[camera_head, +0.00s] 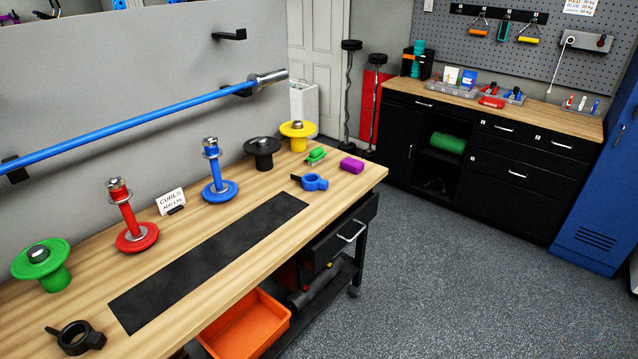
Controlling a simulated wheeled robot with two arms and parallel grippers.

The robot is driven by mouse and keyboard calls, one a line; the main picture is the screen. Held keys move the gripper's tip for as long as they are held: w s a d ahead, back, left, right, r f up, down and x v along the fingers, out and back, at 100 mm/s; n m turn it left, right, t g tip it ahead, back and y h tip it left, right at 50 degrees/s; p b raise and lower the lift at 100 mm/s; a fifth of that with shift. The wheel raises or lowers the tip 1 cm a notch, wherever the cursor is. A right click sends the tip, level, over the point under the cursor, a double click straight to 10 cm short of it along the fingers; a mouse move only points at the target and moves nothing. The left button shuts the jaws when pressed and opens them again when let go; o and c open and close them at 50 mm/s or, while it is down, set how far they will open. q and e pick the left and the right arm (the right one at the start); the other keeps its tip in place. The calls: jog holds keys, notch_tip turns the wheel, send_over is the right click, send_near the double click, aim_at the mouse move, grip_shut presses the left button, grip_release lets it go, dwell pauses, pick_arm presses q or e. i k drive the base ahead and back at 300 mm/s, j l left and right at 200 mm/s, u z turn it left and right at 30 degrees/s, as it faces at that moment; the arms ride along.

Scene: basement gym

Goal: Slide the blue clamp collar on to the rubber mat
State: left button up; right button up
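The blue clamp collar (314,182) lies on the wooden workbench near its right end, with its small handle pointing left. It is just beyond the upper right corner of the rubber mat (205,262) and apart from it. The mat is a long black strip lying flat along the front of the bench, with nothing on it. A black clamp collar (76,338) lies at the bench's near left, off the mat's left end. Neither of my grippers shows in the head view.
Along the back of the bench stand green (42,264), red (136,233), blue (219,188), black (262,152) and yellow (297,134) weight pieces, and a CURLS card (171,202). A purple block (352,165) and a green clip (316,156) lie near the blue collar. A blue bar (140,124) hangs behind.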

aim_at(315, 183)
jog(key=i+l, duration=0.65)
jog(key=i, duration=0.15)
